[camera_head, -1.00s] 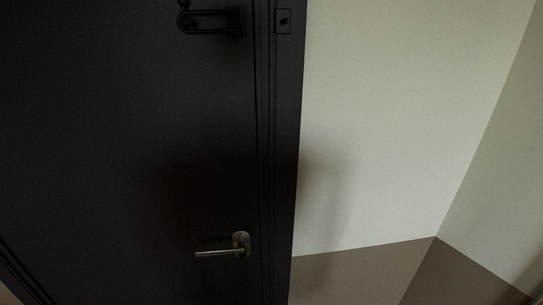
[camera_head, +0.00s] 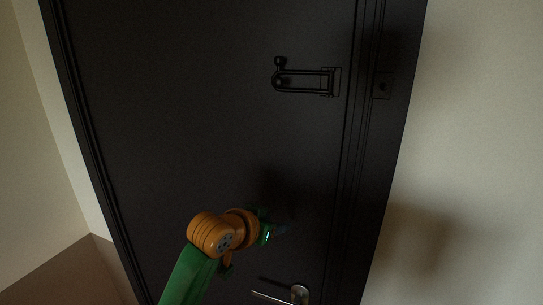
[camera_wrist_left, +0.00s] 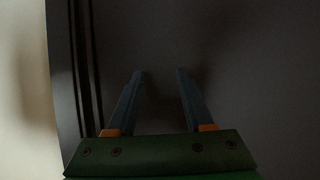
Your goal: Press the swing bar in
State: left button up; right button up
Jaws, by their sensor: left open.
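The swing bar (camera_head: 303,73) is a black U-shaped loop with a knob at its left end. It lies flat along the dark door (camera_head: 190,100), high up near the door's right edge. My left gripper (camera_head: 283,229) is in front of the door, below the swing bar and above the lever handle. It is dark and hard to make out in the head view. In the left wrist view my left gripper (camera_wrist_left: 160,72) is open, with two parallel fingers and nothing between them. The swing bar is not visible in that view. My right gripper is not in view.
A metal lever handle (camera_head: 299,294) sits low on the door near my left gripper. A small dark plate (camera_head: 383,84) is on the frame to the right of the swing bar. Pale walls (camera_head: 480,130) flank the door.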

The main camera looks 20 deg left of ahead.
pick_arm(q)
jog(key=r+t, duration=0.1)
jog(key=r, duration=0.5)
jog(key=a+r+t, duration=0.1)
jog(key=r, duration=0.5)
jog(key=r+t+h, duration=0.1)
jog(key=r, duration=0.6)
jog(key=shift+a+r, duration=0.1)
jog(key=shift+a, duration=0.1)
jog(key=t, duration=0.3)
send_near(277, 59)
jog(key=w, duration=0.1)
jog(key=shift+m+h, duration=0.3)
jog(key=shift+h, duration=0.1)
jog(key=p+x, duration=0.2)
jog(key=x, duration=0.1)
jog(key=p+x, duration=0.2)
jog(key=x, duration=0.2)
jog(key=shift+a+r+p, duration=0.1)
jog(key=shift+a+p, duration=0.15)
jog(key=shift+p, duration=0.15)
jog(key=shift+w+d+f, duration=0.15)
jog(key=shift+w+f, duration=0.05)
jog(key=shift+w, duration=0.25)
jog(key=shift+s, duration=0.25)
jog(key=shift+c, duration=0.7)
grip_shut()
